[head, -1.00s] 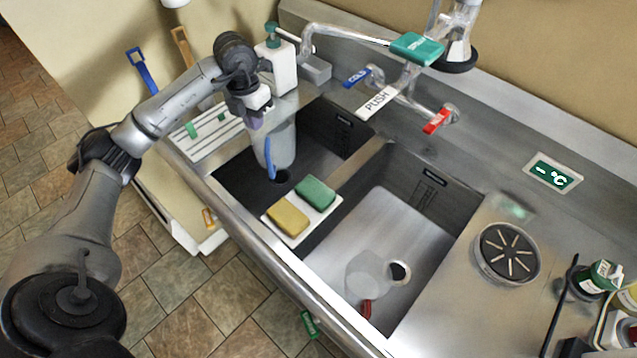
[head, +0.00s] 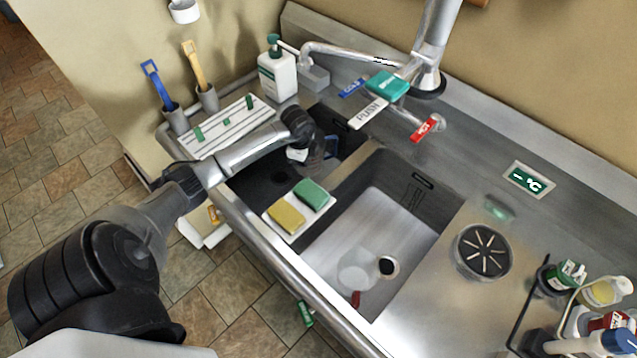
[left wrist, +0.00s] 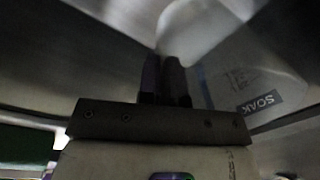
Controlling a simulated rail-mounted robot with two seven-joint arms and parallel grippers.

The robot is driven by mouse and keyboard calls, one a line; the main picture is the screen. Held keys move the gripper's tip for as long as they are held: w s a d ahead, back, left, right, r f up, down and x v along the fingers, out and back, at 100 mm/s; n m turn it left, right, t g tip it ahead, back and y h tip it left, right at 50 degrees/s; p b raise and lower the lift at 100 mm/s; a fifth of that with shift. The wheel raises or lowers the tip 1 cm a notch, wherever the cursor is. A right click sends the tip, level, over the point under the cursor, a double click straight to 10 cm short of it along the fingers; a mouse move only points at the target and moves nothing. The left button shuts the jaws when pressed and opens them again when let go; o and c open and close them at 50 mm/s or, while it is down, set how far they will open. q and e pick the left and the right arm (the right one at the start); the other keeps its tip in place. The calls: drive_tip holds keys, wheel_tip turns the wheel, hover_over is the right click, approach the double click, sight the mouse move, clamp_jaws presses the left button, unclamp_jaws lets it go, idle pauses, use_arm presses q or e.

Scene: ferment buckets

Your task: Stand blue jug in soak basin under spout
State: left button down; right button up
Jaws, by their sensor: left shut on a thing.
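The blue jug (head: 331,146), clear with a blue handle, is low in the dark left basin (head: 250,186), near its back right corner, mostly hidden by my arm. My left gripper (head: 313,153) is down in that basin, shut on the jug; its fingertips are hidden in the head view. In the left wrist view, the fingers (left wrist: 165,80) are close together, with the clear jug wall (left wrist: 245,65) beside them and a SOAK label (left wrist: 259,103) behind it. I cannot tell whether the jug touches the floor. The spout (head: 345,50) runs along the back ledge. My right gripper is not in view.
Yellow and green sponges (head: 287,216) lie on a white tray by the divider. A clear jug with a red handle (head: 357,270) is in the right basin. A soap bottle (head: 277,75) and white drainboard (head: 225,127) stand left. Bottles crowd the right counter.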

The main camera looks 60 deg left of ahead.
sight(305, 171)
use_arm(q)
drive_tip(key=shift+w+d+f+n, duration=0.15)
drive_tip(key=shift+d+f+n, duration=0.1)
drive_tip(key=shift+f+n, duration=0.35)
drive_tip(key=shift+n, duration=0.3)
wheel_tip(305, 171, down, 4)
drive_tip(key=shift+d+f+p, duration=0.15)
drive_tip(key=shift+f+p, duration=0.1)
drive_tip(key=shift+p, duration=0.3)
drive_tip(key=shift+w+f, duration=0.1)
drive_tip(key=shift+f, duration=2.6)
drive_tip(key=shift+f, duration=0.15)
drive_tip(key=c, duration=1.3)
unclamp_jaws()
wheel_tip(305, 171, up, 12)
drive_tip(key=b, duration=0.1)
drive_tip(key=shift+s+d, duration=0.2)
drive_tip(key=shift+s, duration=0.1)
